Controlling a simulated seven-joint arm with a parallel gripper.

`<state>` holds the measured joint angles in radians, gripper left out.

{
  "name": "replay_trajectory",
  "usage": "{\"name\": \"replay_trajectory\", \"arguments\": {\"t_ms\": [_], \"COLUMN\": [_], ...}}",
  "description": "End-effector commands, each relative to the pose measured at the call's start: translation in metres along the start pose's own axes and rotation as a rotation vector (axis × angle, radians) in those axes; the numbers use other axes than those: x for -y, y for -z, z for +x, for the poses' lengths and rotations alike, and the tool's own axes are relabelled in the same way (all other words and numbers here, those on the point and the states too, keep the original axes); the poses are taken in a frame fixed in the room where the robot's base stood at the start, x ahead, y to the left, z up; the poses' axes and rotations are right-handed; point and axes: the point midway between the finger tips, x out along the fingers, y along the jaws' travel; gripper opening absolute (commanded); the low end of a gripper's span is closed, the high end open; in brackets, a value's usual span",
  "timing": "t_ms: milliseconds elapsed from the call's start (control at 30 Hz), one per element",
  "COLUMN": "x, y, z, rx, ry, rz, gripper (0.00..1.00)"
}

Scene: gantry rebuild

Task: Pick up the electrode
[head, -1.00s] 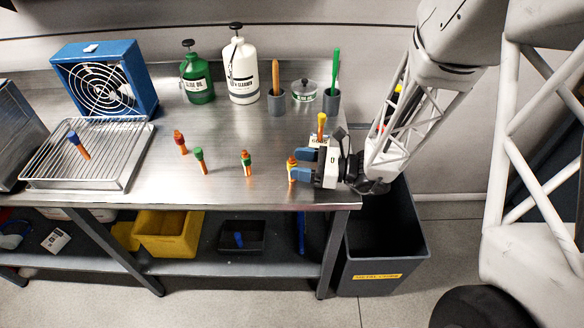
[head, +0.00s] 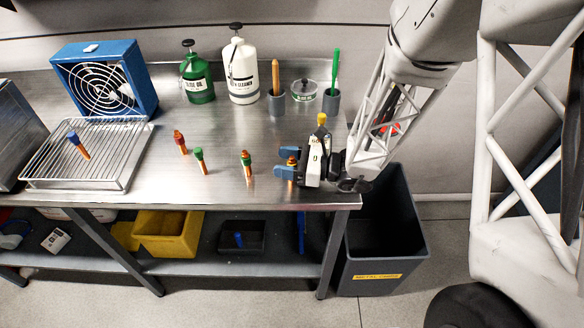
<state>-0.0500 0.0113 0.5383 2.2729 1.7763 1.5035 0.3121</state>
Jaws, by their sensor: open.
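Several copper-coloured electrodes with coloured tops stand on the steel bench. One with an orange-yellow top (head: 291,161) is at the right front, partly hidden by my gripper. My gripper (head: 284,162) is open, with its blue fingers pointing left, one on the far side and one on the near side of that electrode. I cannot tell whether they touch it. A red-topped electrode (head: 180,142), a green-topped one (head: 201,160) and one with a green band (head: 247,164) stand to the left. A blue-topped one (head: 79,146) leans on the wire rack (head: 110,158).
A yellow-topped piece (head: 321,121) stands just behind my gripper. Behind are a green bottle (head: 197,78), a white bottle (head: 241,70), grey cups (head: 277,103) and a lidded jar (head: 304,92). A blue fan (head: 105,83) stands left. A bin (head: 384,240) is below right.

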Motion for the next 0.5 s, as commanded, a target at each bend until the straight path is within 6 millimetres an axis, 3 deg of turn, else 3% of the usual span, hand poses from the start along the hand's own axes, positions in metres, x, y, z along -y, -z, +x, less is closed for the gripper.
{"name": "replay_trajectory", "arguments": {"t_ms": [200,500], "x": [0.0000,-0.0001], "y": [0.0000,0.0000], "z": [-0.0001,-0.0001], "rx": [0.000,0.000], "ry": [0.000,0.000], "rz": [0.000,0.000], "gripper": [0.55,0.09]}}
